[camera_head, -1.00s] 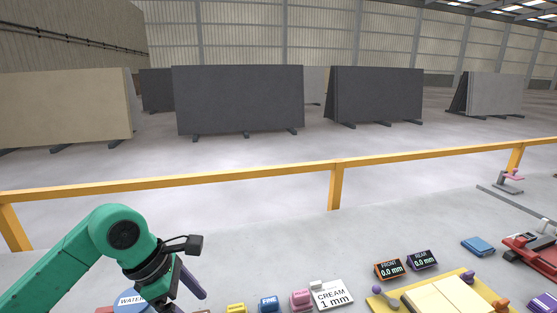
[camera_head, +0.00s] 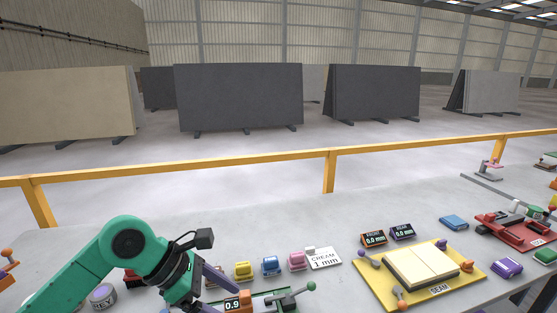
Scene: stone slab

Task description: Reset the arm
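My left arm is green and comes in from the lower left. My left gripper (camera_head: 205,287) is at the lower middle-left, pointing down at the table, with purple fingers that look apart. I see nothing held between them, though the lower finger is partly cut off by the picture edge. A green device with a 0.9 readout (camera_head: 232,305) lies just right of the fingers; I cannot tell whether they touch it. My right arm and gripper are not in view.
A yellow SEAM board (camera_head: 372,288) with a cream slab (camera_head: 420,265) sits right of centre. Small yellow, blue and pink blocks and a CREAM 1 mm card (camera_head: 324,258) stand near the gripper. A red clamp device (camera_head: 515,230) is at right. A yellow rail (camera_head: 250,160) runs behind the table.

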